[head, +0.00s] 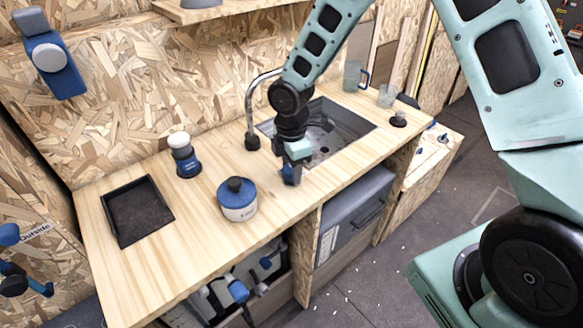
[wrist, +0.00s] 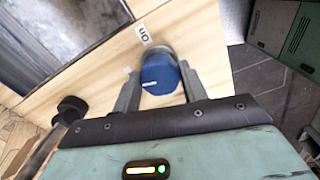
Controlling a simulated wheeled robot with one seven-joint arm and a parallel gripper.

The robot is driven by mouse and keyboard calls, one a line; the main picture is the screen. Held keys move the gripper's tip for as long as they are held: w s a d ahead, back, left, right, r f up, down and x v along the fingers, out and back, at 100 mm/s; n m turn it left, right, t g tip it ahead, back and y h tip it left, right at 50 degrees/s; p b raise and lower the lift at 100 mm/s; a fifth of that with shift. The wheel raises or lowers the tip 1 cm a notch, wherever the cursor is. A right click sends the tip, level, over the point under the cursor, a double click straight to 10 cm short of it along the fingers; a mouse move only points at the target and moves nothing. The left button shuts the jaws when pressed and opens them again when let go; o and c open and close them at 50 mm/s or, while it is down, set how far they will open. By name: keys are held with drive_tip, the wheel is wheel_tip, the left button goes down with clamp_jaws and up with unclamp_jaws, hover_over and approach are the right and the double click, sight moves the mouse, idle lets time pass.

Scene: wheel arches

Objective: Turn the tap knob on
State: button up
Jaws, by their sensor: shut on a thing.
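The blue tap knob (wrist: 160,72) stands on the wooden counter beside the sink (head: 362,126). In the wrist view it sits between my two fingers, and a small "on" label (wrist: 144,34) lies on the wood just beyond it. My gripper (wrist: 160,84) is shut on the knob, with one finger against each side. In the head view my gripper (head: 292,162) reaches down at the sink's front left corner, and it hides much of the knob. The curved metal tap (head: 249,110) rises from a black base behind and left of my gripper. No water shows from it.
A blue and white container (head: 184,160) and a black tray (head: 138,212) are further left. A glass mug (head: 353,76) and a clear glass (head: 386,97) stand right of the sink.

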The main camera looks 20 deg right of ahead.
drive_tip(key=m+b, duration=0.1)
drive_tip(key=m, duration=0.6)
drive_tip(key=shift+b, duration=0.3)
drive_tip(key=m, duration=0.4)
drive_tip(key=shift+b, duration=0.3)
drive_tip(key=shift+m, duration=1.9)
drive_tip(key=o, duration=1)
drive_tip(key=shift+c, duration=0.2)
drive_tip(key=shift+r, duration=0.1)
wheel_tip(320, 180, up, 17)
drive_tip(key=b, duration=0.2)
drive_tip(key=shift+r, duration=0.15)
